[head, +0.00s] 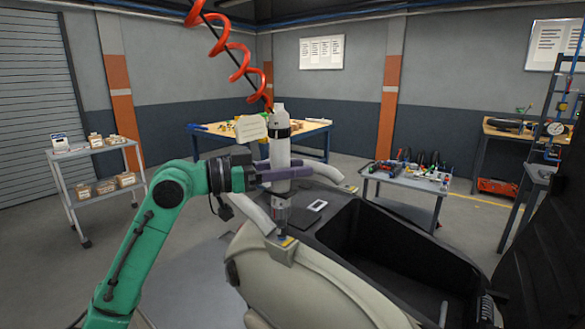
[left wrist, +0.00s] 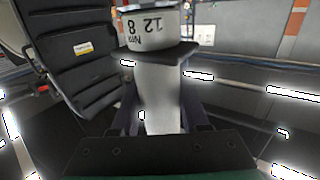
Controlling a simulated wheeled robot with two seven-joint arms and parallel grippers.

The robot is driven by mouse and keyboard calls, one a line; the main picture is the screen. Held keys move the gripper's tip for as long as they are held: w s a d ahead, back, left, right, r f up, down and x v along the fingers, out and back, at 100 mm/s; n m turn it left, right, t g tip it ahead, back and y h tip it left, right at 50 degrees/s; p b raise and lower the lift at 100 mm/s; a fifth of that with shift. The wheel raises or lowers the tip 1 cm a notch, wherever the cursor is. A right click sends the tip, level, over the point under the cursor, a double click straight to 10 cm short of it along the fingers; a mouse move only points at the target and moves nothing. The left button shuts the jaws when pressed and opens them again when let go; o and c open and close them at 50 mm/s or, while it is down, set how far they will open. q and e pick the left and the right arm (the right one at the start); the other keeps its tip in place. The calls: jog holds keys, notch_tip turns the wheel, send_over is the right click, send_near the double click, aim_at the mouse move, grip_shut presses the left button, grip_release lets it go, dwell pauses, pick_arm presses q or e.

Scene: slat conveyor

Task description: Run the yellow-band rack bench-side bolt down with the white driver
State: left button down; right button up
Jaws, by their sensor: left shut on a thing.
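The white driver (head: 281,145) hangs upright below a red coiled hose. My left gripper (head: 284,172) is shut around its body, with a purple finger on either side. In the left wrist view the driver (left wrist: 160,95) fills the middle, with a dark collar and the marking "12 8 Nm". Its lower end points down at a rack foot with a yellow band (head: 287,241), on the near side of the scooter-like body. The bolt is hidden by the driver's tip; I cannot tell whether they touch. A pale rack tube (head: 254,212) rises beside it. My right gripper is not in view.
An open black storage well (head: 385,250) lies right of the rack foot. Behind stand a tool cart (head: 408,178) and a yellow-topped workbench (head: 310,128). A grey box cart (head: 100,170) stands left.

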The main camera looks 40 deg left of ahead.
pick_arm(q)
jog(key=shift+f+b, duration=0.45)
jog(key=shift+b, duration=0.1)
dwell(0.7)
jog(key=shift+f, duration=0.1)
dwell(0.3)
jog(key=shift+r, duration=0.25)
dwell(0.4)
jog(key=shift+w, duration=0.1)
jog(key=shift+r+p, duration=0.4)
jog(key=shift+r, duration=0.25)
dwell(0.4)
notch_tip(320, 180, up, 5)
jog(key=p, duration=0.4)
jog(key=shift+r, duration=0.2)
